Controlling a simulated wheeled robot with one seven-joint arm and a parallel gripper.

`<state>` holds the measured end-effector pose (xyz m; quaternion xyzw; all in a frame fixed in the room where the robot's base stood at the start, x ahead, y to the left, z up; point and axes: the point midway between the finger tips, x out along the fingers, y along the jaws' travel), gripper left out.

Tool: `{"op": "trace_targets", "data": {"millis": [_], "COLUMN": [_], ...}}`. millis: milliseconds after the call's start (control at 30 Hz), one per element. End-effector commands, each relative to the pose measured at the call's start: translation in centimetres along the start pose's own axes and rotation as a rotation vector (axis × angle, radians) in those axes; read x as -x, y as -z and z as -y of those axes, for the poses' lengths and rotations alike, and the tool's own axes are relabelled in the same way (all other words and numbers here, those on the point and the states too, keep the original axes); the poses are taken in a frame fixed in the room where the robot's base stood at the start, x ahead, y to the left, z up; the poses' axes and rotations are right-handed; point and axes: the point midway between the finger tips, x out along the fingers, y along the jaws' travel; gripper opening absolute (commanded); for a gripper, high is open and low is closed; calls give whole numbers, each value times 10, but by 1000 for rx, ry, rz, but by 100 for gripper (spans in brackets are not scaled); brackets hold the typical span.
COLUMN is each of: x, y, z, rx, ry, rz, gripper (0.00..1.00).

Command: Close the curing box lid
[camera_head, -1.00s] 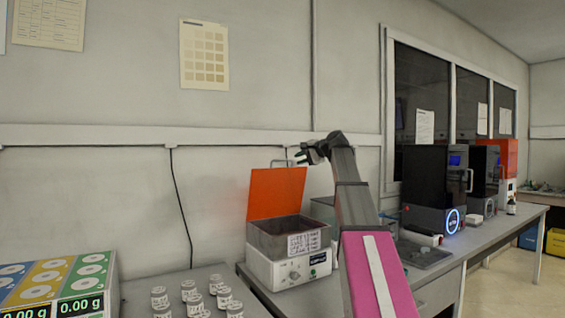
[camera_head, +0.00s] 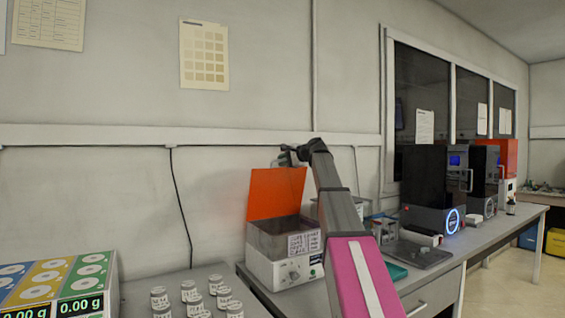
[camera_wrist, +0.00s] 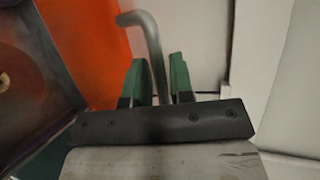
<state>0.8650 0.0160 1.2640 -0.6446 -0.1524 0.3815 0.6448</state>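The curing box (camera_head: 268,271) is a pale box with a knob and a label, standing on the bench. Its orange lid (camera_head: 272,195) is raised, standing upright at the back; it also fills the upper left of the wrist view (camera_wrist: 85,45). My gripper (camera_head: 288,157) is at the lid's upper right edge. In the wrist view, a bent grey handle (camera_wrist: 150,38) runs between the green fingers of my gripper (camera_wrist: 160,82). The fingers stand close on both sides of it; whether they clamp it I cannot tell.
Several small jars (camera_head: 190,292) and a coloured balance unit (camera_head: 60,283) are at the left. Dark machines (camera_head: 432,180) stand along the right bench, with a flat grey tray (camera_head: 418,254) in front. The wall is close behind the lid.

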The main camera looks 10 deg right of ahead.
Motion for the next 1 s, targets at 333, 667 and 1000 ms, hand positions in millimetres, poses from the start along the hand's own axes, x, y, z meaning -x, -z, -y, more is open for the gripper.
{"op": "trace_targets", "data": {"millis": [333, 667, 1000], "x": [-4, -2, 27], "y": [0, -1, -16], "z": [0, -2, -29], "rx": [1, 2, 52], "ry": [0, 5, 129], "rz": [0, 0, -1], "gripper": [22, 0, 0]}}
